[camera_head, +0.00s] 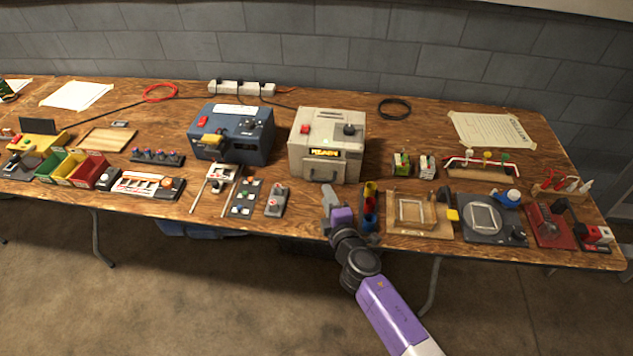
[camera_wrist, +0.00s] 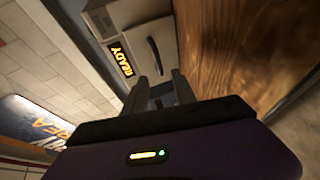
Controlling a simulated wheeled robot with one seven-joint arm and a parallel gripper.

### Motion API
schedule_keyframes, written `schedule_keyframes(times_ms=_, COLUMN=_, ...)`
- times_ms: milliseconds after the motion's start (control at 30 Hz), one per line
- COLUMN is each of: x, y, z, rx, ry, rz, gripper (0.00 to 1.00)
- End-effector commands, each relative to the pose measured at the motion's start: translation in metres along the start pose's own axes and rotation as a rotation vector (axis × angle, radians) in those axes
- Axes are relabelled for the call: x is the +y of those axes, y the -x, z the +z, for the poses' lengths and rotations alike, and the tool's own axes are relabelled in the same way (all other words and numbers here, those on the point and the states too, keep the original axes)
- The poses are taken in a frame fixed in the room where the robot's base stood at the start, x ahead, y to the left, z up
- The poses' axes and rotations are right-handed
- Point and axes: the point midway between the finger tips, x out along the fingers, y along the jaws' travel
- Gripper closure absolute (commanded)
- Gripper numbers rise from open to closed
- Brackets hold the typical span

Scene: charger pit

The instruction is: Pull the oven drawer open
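The oven (camera_head: 327,143) is a beige box at the middle of the table, with a lit READY display (camera_head: 323,152) on its front. Its drawer (camera_head: 324,170) is shut and has a grey handle (camera_head: 322,178). My gripper (camera_head: 329,193) is in front of the oven, just below and right of the handle in the head view. In the wrist view, the two fingers (camera_wrist: 164,84) stand apart with nothing between them. The drawer handle (camera_wrist: 155,57) lies beyond their tips, apart from them, beside the READY display (camera_wrist: 121,60).
A blue box machine (camera_head: 232,135) stands left of the oven. A small red-buttoned panel (camera_head: 276,200) lies at the front left. Red, yellow and blue cups (camera_head: 370,205) and a wooden frame (camera_head: 418,213) stand close on the right of my gripper. The table's front edge runs below.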

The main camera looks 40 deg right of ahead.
Motion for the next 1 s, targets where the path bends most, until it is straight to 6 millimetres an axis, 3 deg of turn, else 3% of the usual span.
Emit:
schedule_keyframes(times_ms=200, x=0.001, y=-0.035, z=0.000, rx=0.000, ry=-0.002, rz=0.002, gripper=0.67)
schedule_keyframes(times_ms=400, x=0.000, y=-0.058, z=0.000, rx=0.000, ry=-0.002, rz=0.001, gripper=0.67)
schedule_keyframes(times_ms=800, x=0.001, y=-0.065, z=0.000, rx=0.001, ry=-0.003, rz=0.001, gripper=0.67)
schedule_keyframes(times_ms=1000, x=0.001, y=-0.065, z=0.000, rx=0.001, ry=-0.003, rz=0.001, gripper=1.00)
